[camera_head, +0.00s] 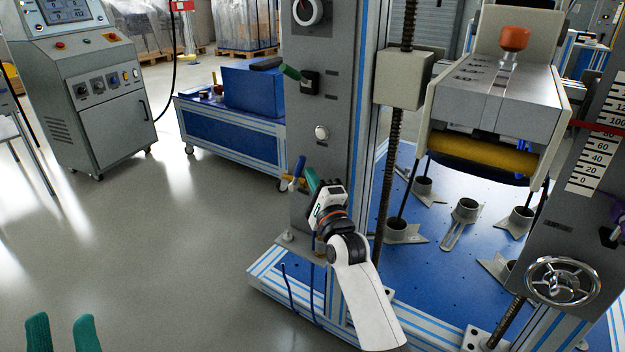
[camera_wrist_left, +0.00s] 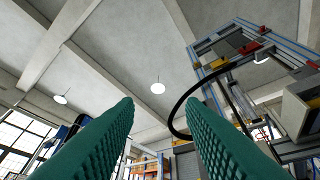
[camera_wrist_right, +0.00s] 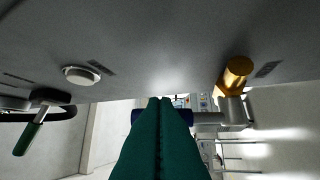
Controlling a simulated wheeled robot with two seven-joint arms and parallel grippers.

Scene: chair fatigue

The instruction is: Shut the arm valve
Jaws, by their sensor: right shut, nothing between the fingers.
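A blue-handled valve (camera_head: 298,170) with a yellow body sits low on the grey column. In the right wrist view its blue handle (camera_wrist_right: 137,116) is partly hidden behind my fingers, beside a grey stem and a brass fitting (camera_wrist_right: 237,74). My right gripper (camera_head: 312,178) is shut and empty, its green fingertips close to the blue handle; I cannot tell if they touch. A green-handled lever (camera_head: 291,73) sits higher on the column and shows in the right wrist view (camera_wrist_right: 28,137). No readable label tells which is the arm valve. My left gripper (camera_head: 60,332) is open and empty at the lower left.
A white round button (camera_head: 321,132) and a dial (camera_head: 308,11) are on the column. The test rig's blue base (camera_head: 440,240) and handwheel (camera_head: 562,281) lie to the right. A control cabinet (camera_head: 95,100) and blue cart (camera_head: 235,125) stand behind. The left floor is clear.

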